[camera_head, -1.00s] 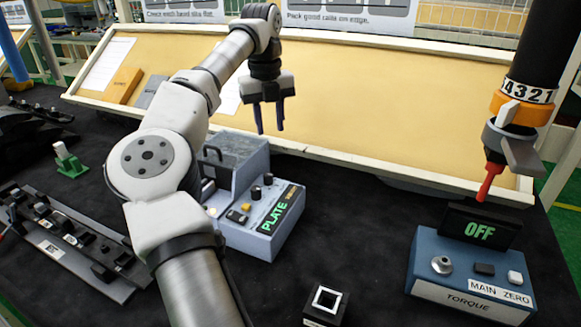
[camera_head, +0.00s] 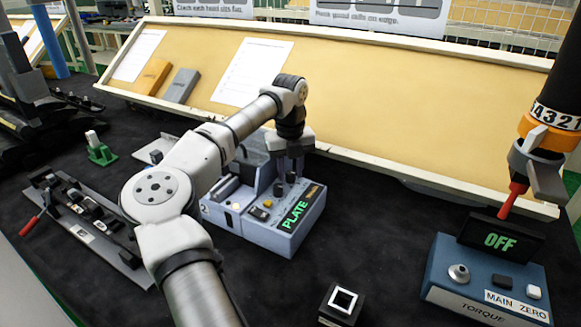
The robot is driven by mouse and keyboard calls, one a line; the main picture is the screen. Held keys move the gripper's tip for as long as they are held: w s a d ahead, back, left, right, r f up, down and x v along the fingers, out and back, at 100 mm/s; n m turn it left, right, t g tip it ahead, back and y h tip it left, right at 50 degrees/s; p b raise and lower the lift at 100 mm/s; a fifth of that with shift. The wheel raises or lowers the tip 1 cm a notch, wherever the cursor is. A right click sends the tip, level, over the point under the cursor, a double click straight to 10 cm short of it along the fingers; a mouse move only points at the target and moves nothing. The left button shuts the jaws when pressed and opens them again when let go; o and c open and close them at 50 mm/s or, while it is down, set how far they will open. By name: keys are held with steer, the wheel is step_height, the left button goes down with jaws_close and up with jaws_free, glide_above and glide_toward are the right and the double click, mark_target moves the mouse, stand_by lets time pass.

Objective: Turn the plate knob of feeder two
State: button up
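The grey feeder (camera_head: 268,232) stands on the black table left of centre, with a "2" on its left end and a green "PLATE" display on its front right. Small black knobs stand on its top panel; one black knob (camera_head: 278,189) shows just below my gripper, and I cannot tell which is the plate knob. My gripper (camera_head: 290,172) points down over the feeder's right part, its two fingers apart with a gap between them. The fingertips are close to the knobs; whether they touch or straddle one is unclear. The arm covers part of the feeder's left side.
A blue torque box (camera_head: 470,290) with an "OFF" display and a hanging black driver (camera_head: 553,105) stand at the right. A small black square block (camera_head: 340,303) is in front. A rail with clips (camera_head: 85,230) lies left. A tan sloped board (camera_head: 400,100) runs behind.

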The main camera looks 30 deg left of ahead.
jaws_close()
stand_by(0.4)
steer(key=m, duration=0.5)
steer(key=shift+m+p, duration=0.35)
steer(key=shift+m, duration=0.05)
steer(key=m, duration=0.5)
steer(key=shift+w+m+p, duration=0.1)
steer(key=shift+m+p, duration=0.3)
steer(key=shift+r, duration=0.1)
jaws_free()
